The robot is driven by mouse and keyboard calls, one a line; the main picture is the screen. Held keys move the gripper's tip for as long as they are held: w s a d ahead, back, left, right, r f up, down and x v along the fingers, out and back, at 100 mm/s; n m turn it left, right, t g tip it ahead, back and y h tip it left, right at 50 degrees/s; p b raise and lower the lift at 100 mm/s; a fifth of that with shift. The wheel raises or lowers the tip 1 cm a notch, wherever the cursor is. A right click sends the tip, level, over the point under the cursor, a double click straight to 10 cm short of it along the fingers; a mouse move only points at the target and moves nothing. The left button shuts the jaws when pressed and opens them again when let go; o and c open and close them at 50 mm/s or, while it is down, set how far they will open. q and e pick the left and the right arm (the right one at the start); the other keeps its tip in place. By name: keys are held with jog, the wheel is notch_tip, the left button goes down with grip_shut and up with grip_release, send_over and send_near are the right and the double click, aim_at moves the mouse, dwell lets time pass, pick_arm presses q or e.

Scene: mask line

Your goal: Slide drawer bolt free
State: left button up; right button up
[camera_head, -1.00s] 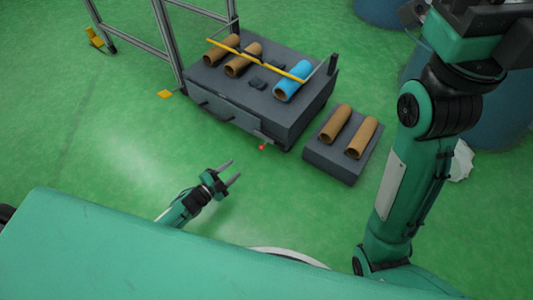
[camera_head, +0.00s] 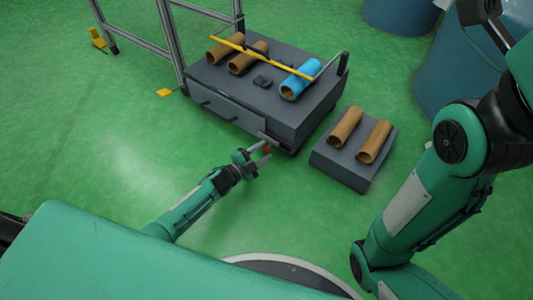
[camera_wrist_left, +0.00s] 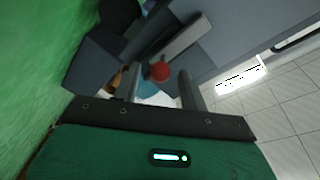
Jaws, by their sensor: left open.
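The drawer bolt shows as a small red knob (camera_head: 267,149) at the lower right front of the grey cabinet (camera_head: 314,117). The drawer front (camera_head: 232,112) with its dark handles is flush in the cabinet's front face. My left gripper (camera_head: 264,155) is open, with its fingers reaching toward the knob. In the left wrist view the red knob (camera_wrist_left: 160,71) appears between the two fingers (camera_wrist_left: 160,88); I cannot tell whether either finger touches it. My right arm shows at the right, but its gripper is out of view.
A low grey block (camera_head: 335,164) with two brown tubes stands to the right. A metal frame (camera_head: 172,45) stands at the left. Green floor is free in front.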

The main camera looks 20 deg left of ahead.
pick_arm(q)
jog(key=shift+b+x, duration=0.35)
jog(key=shift+x, duration=0.85)
grip_shut()
jog(key=d, duration=0.1)
jog(key=s+d+p, duration=0.1)
jog(key=d, duration=0.2)
jog(key=shift+s+d, duration=0.1)
jog(key=shift+s, duration=0.25)
grip_release()
jog(key=shift+d, duration=0.1)
